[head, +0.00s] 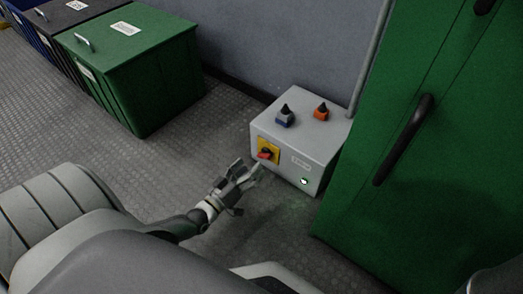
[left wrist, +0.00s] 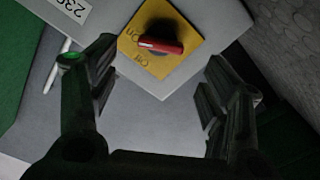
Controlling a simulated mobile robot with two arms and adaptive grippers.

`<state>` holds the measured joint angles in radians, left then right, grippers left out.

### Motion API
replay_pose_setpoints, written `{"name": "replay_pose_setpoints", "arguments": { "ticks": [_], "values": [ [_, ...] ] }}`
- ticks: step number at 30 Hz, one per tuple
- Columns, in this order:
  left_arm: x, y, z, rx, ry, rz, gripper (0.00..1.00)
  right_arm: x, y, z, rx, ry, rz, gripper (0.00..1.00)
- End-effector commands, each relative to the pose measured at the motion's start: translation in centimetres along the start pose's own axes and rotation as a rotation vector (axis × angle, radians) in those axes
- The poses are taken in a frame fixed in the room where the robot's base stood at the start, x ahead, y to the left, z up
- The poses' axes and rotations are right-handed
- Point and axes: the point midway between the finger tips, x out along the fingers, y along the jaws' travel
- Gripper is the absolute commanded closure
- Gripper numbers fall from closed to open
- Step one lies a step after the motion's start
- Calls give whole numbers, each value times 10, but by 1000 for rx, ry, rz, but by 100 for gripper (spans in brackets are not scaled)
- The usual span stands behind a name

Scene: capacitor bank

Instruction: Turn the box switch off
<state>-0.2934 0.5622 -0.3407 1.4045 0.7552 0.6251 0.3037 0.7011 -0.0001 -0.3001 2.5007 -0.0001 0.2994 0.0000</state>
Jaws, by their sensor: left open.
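The box (head: 296,150) is a grey-white control box on the floor against the wall. Its front face carries a red rotary switch (head: 265,154) on a yellow plate (head: 275,146), and a lit green-white lamp (head: 304,181). In the left wrist view the red switch handle (left wrist: 161,46) sits on the yellow plate (left wrist: 185,29), which has printed markings. My left gripper (head: 250,172) is open and empty, just in front of the switch. Its fingers (left wrist: 158,85) frame the space below the switch and do not touch it. My right gripper is not in view.
A green cabinet (head: 440,150) with a dark handle is close on the right. Green bin (head: 140,70) stands at left. The floor between is clear.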

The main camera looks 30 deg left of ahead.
Motion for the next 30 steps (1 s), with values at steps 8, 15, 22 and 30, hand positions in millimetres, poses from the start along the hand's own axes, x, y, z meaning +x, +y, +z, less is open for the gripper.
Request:
{"name": "replay_pose_setpoints", "arguments": {
  "ticks": [8,15,22,30],
  "values": [
    [48,-2,3,-2,3,1,29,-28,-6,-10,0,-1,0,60],
    [62,0,1,-1,0,0,29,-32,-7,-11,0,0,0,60],
    [62,0,0,-1,0,0,29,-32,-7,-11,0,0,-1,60],
    [62,0,0,-1,0,0,63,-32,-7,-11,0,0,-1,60]
  ]
}}
